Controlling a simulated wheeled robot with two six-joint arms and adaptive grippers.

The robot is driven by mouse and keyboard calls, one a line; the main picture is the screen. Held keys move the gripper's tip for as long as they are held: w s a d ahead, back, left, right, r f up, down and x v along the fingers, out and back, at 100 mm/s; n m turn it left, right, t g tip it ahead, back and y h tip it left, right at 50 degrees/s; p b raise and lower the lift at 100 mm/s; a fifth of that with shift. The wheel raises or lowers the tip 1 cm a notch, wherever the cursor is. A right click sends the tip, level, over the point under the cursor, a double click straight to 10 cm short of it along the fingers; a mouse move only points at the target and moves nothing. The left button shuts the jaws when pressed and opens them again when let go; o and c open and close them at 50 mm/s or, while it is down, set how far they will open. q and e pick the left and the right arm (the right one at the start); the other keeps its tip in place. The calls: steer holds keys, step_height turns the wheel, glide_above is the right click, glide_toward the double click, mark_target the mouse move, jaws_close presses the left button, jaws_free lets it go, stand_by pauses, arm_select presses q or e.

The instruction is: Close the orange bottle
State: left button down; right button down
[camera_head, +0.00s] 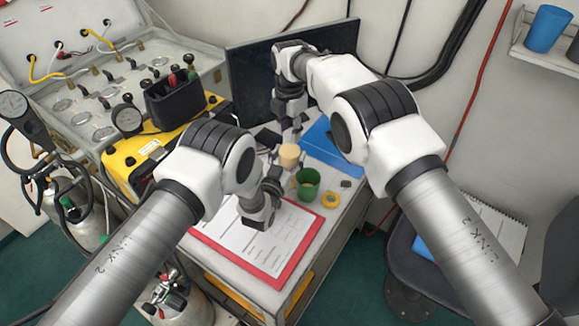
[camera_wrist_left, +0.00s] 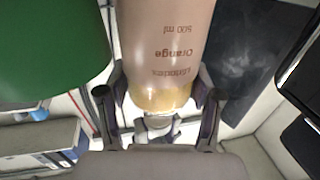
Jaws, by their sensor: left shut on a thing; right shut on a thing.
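The orange bottle (camera_wrist_left: 167,45) fills the middle of the left wrist view, pale, with upside-down "Orange" and "500 ml" print and an amber band at its lower end. My left gripper (camera_wrist_left: 160,103) is shut on it, one finger on each side. In the head view a tan round part (camera_head: 289,155), seemingly of this bottle, shows above the table, beside my left gripper (camera_head: 276,178). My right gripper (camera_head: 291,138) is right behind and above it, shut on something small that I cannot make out. Whether a cap sits on the bottle is hidden.
A green cup (camera_head: 307,183) stands close by on the right, with a yellow tape roll (camera_head: 330,200) near it. A red clipboard (camera_head: 300,246) lies in front. A blue folder (camera_head: 322,143), a dark screen (camera_head: 247,75) and a yellow case (camera_head: 122,160) surround the spot.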

steer(key=m, duration=0.9)
steer(key=shift+m, duration=0.4)
steer(key=m, duration=1.8)
steer(key=shift+m, duration=0.4)
steer(key=m, duration=0.6)
steer(key=shift+f, duration=0.1)
steer(key=m, duration=1.2)
steer(key=c, duration=0.7)
jaws_free()
